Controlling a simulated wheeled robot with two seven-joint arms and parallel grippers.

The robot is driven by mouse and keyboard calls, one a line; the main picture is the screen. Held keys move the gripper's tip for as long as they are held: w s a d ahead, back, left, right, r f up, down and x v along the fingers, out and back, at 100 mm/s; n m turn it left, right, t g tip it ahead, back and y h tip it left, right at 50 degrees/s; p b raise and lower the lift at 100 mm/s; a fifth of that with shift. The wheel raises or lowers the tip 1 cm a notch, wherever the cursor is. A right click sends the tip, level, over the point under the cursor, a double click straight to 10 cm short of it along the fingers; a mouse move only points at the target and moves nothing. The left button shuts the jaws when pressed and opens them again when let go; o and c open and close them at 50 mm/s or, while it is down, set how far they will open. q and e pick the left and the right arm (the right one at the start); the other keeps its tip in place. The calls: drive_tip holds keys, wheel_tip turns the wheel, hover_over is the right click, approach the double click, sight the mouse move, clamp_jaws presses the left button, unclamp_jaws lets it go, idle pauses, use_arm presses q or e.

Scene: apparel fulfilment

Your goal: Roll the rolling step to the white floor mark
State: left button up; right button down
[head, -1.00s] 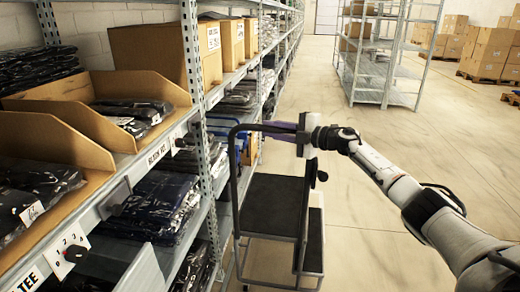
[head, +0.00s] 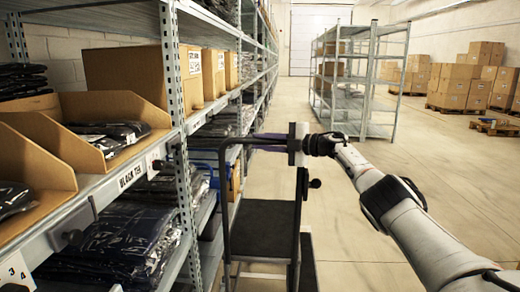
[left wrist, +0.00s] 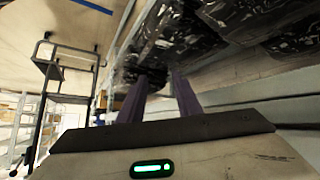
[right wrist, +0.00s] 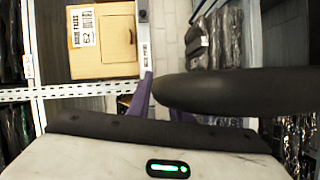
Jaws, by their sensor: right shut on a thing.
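The rolling step (head: 264,228) has dark treads and a dark tubular handrail, and stands upright on the floor beside the shelving. My right gripper (head: 271,145) is shut on its handrail; in the right wrist view the dark rail (right wrist: 240,90) crosses close in front, partly hiding the purple fingers. The left wrist view shows the step's frame (left wrist: 62,72) at the left. My left gripper (left wrist: 160,98) is open, with its two purple fingers apart near bagged garments, and nothing shows between them. It is not in the head view. I see no white floor mark in these frames.
Shelving (head: 172,90) with cartons and bagged garments runs along the left, close to the step. A grey metal rack (head: 366,85) stands ahead on the right. Stacked cartons (head: 455,84) and pallets are at the far right. The aisle floor (head: 400,150) between is clear.

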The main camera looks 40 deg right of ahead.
drive_tip(key=shift+w+d, duration=0.1)
drive_tip(key=shift+d, duration=0.05)
idle(0.3)
drive_tip(key=c, duration=1.6)
unclamp_jaws()
drive_tip(key=shift+p+v, duration=1)
drive_tip(key=shift+v, duration=0.2)
drive_tip(key=v, duration=0.6)
drive_tip(key=shift+s+d, duration=0.15)
drive_tip(key=shift+s, duration=0.1)
drive_tip(key=shift+s+d+r, duration=0.1)
drive_tip(key=shift+s, duration=0.5)
